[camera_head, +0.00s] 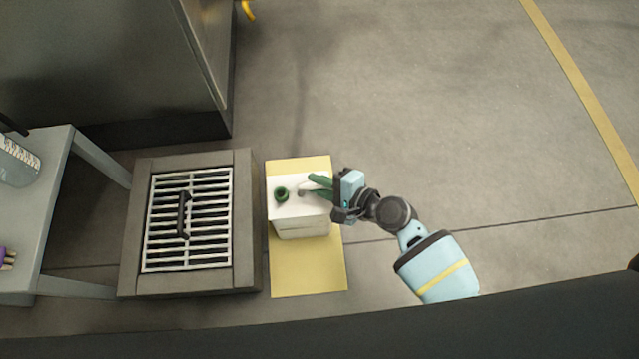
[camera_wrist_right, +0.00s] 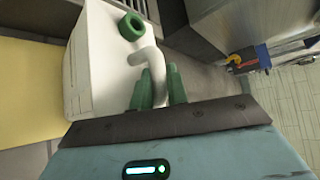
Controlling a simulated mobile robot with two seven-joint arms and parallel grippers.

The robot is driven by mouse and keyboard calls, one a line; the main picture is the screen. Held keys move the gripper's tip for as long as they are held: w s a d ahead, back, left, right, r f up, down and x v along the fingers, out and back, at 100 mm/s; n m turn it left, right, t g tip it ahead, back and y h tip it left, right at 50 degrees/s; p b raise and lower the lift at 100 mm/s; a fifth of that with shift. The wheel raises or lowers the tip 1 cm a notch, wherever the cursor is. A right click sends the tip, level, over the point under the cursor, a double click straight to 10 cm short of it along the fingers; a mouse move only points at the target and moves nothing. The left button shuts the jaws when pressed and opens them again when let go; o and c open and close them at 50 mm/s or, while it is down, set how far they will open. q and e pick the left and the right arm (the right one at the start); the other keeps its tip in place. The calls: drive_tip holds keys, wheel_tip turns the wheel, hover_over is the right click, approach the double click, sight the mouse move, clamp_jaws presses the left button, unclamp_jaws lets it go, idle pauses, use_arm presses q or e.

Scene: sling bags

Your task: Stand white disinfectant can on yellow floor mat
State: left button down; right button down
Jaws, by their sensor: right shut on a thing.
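The white disinfectant can (camera_head: 303,228) is a boxy white container with a green ring-shaped cap (camera_head: 281,194). It is upright over the upper half of the yellow floor mat (camera_head: 308,280); I cannot tell whether its base touches the mat. My right gripper (camera_head: 320,187) comes in from the right, its green fingers shut on the can's handle. In the right wrist view the green fingers (camera_wrist_right: 160,88) close around the white curved handle (camera_wrist_right: 143,58), with the can (camera_wrist_right: 90,75) at the left. The mat (camera_wrist_right: 25,90) shows beyond it. My left gripper is not in view.
A floor grate (camera_head: 187,220) in a raised grey frame lies just left of the mat. A grey table (camera_head: 45,200) stands at the far left, and a large metal cabinet (camera_head: 110,60) at the upper left. The floor to the right is clear.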

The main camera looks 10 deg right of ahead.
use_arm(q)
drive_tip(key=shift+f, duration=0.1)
use_arm(e)
drive_tip(key=shift+f, duration=0.1)
drive_tip(key=c, duration=1.8)
unclamp_jaws()
drive_tip(key=shift+f, duration=0.1)
drive_tip(key=o, duration=0.4)
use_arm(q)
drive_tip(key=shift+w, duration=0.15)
use_arm(e)
drive_tip(key=shift+o, duration=0.2)
